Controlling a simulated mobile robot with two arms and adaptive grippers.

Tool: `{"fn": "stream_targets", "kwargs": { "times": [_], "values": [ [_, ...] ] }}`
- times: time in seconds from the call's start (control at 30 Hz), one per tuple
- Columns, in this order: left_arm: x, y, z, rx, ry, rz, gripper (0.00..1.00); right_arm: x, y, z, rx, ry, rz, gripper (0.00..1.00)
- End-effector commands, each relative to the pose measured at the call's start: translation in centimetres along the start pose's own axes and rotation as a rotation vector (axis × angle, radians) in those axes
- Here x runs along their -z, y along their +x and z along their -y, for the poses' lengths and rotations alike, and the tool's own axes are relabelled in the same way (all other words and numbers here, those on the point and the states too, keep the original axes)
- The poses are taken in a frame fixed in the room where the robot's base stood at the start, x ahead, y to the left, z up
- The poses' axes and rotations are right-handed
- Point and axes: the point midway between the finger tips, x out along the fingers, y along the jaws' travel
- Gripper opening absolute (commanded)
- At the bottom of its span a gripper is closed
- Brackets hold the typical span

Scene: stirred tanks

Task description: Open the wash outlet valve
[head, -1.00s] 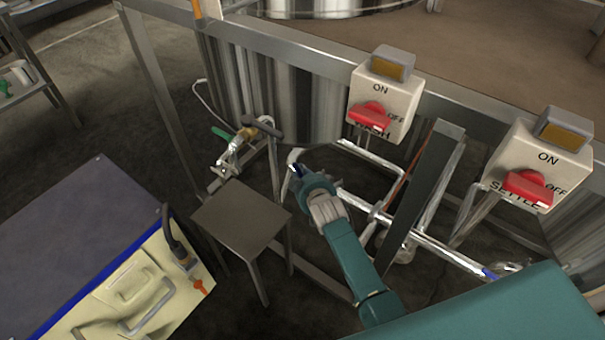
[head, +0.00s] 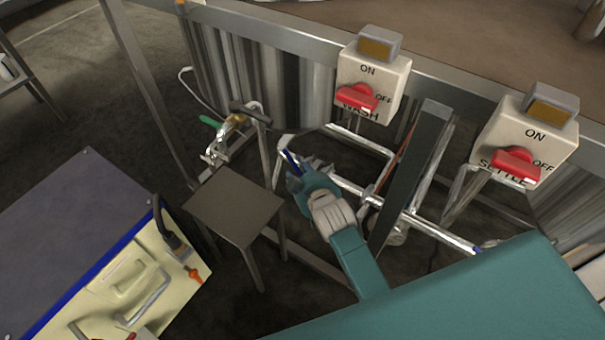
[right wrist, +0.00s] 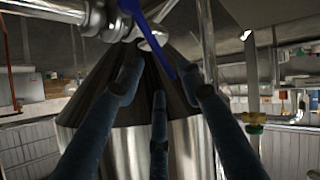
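The wash outlet valve shows as a blue lever (head: 291,160) on the shiny pipe below the WASH switch box (head: 372,85). In the right wrist view the blue lever (right wrist: 158,45) hangs slantwise from the pipe fitting at the top. My right gripper (head: 296,180) is right beside the lever in the head view and partly covers that spot. My left gripper is not in view.
A small metal stand (head: 235,205) is left of my right gripper. A green-handled valve (head: 212,122) is behind it. A SETTLE switch box (head: 528,140) and a steel post (head: 408,180) are to the right. A cream cart with a dark top (head: 70,225) stands at the left.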

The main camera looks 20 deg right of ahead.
Motion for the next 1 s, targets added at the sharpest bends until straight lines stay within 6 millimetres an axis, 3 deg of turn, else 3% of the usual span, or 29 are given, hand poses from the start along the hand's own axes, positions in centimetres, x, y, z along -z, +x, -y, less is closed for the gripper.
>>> {"fn": "stream_targets", "kwargs": {
  "times": [0.2, 0.53, 0.67, 0.73, 1.0],
  "values": [
    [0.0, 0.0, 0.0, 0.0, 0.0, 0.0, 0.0, 0.0, -2.7, 0.1, 0.001, -0.001, 0.0, 0.37],
    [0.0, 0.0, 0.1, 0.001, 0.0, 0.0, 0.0, 0.0, -3.1, 0.1, 0.001, -0.002, 0.0, 0.37],
    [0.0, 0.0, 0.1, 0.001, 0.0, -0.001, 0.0, 0.1, -3.2, -0.1, 0.0, 0.04, 0.001, 0.13],
    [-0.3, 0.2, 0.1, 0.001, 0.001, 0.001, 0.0, 0.1, -3.6, -0.5, -0.001, 0.145, 0.001, 0.0],
    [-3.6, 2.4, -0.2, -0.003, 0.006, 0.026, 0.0, 0.3, -6.2, -3.0, -0.003, 0.98, 0.005, 0.0]
  ]
}}
